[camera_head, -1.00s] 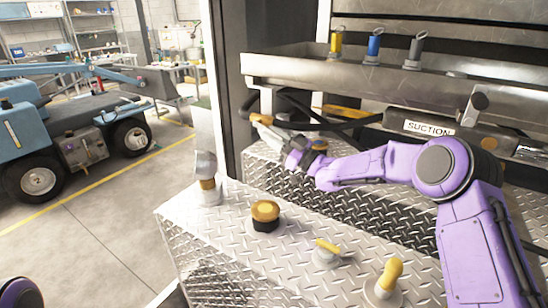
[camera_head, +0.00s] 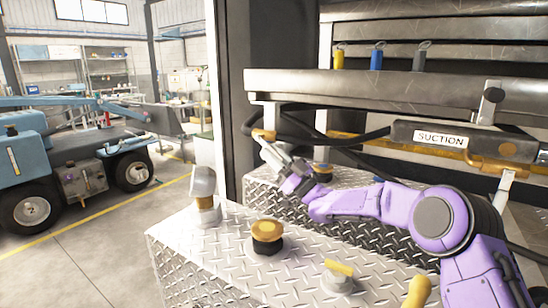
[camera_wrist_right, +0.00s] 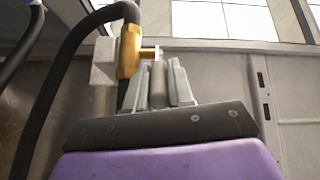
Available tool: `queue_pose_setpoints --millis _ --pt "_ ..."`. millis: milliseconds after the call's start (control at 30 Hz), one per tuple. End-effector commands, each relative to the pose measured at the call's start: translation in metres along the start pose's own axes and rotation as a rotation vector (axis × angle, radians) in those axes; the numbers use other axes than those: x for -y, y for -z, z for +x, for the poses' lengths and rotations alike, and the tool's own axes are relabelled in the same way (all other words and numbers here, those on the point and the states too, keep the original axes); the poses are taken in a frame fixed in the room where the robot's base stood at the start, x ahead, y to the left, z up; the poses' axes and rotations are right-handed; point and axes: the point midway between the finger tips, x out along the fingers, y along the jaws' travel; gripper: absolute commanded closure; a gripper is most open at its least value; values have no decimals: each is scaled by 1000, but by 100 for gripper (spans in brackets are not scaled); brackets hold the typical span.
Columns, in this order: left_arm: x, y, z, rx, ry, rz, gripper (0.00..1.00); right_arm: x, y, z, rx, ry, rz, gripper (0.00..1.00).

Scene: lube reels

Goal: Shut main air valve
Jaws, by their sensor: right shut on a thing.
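The main air valve appears to be the brass fitting (camera_wrist_right: 130,52) on a black hose in the right wrist view; in the head view, its brass part (camera_head: 263,135) shows at the left end of the hoses under the metal shelf. A short brass stem leads from it to a grey cylindrical handle (camera_wrist_right: 157,85). My right gripper (camera_head: 268,149) reaches this valve from the lower right. In the wrist view its fingers (camera_wrist_right: 159,80) are shut around the grey handle. Whether the valve is open or shut I cannot tell. My left gripper is out of view.
A diamond-plate top (camera_head: 205,260) carries a yellow-black cap (camera_head: 267,238), a silver-topped fitting (camera_head: 204,195) and a yellow-handled valve (camera_head: 339,276). The SUCTION unit (camera_head: 440,138) is at right. A metal shelf (camera_head: 380,88) overhangs the hoses. Open floor with a blue vehicle (camera_head: 70,165) lies left.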

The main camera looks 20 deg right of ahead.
Motion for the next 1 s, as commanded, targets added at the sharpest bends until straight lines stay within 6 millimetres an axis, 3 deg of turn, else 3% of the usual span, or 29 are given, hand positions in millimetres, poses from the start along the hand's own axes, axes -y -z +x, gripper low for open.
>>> queue_pose_setpoints --millis 33,100,400,733,1000 --pt "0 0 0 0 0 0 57 0 0 0 1 0 0 68" --pt "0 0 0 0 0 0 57 0 0 0 1 0 0 53" --pt "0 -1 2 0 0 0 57 0 -1 -4 1 -1 1 53" --pt "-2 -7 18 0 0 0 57 0 -2 -64 1 -2 1 53" --pt "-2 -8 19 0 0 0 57 0 0 -76 0 0 0 53"
